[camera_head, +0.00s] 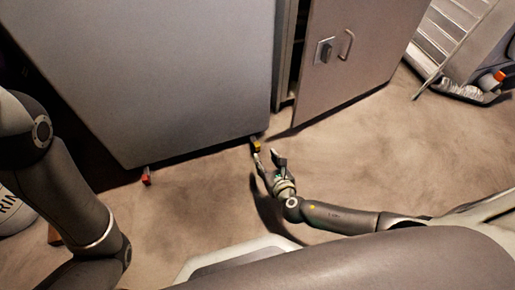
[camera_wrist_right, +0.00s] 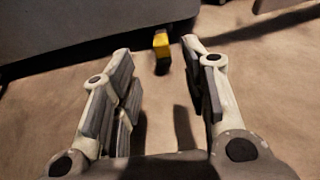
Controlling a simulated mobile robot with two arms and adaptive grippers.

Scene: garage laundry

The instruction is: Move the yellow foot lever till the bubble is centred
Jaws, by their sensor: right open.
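The yellow foot lever (camera_head: 256,144) sticks out from under the front bottom edge of a large grey cabinet (camera_head: 180,75), near the cabinet's right corner. In the right wrist view the yellow lever (camera_wrist_right: 161,41) shows ahead, between and beyond the fingers. My right gripper (camera_head: 266,156) is open and empty, low over the floor just in front of the lever. It fills the right wrist view (camera_wrist_right: 160,60), with its fingers wide apart. No gap or contact with the lever can be judged for certain. My left gripper is out of view; only my left arm shows. I see no bubble.
A red foot lever (camera_head: 146,176) sits under the cabinet's left bottom edge. A cabinet door (camera_head: 345,70) with a handle stands ajar at the right. A ladder (camera_head: 455,45) stands at the far right. The floor (camera_head: 200,200) in front is mostly clear.

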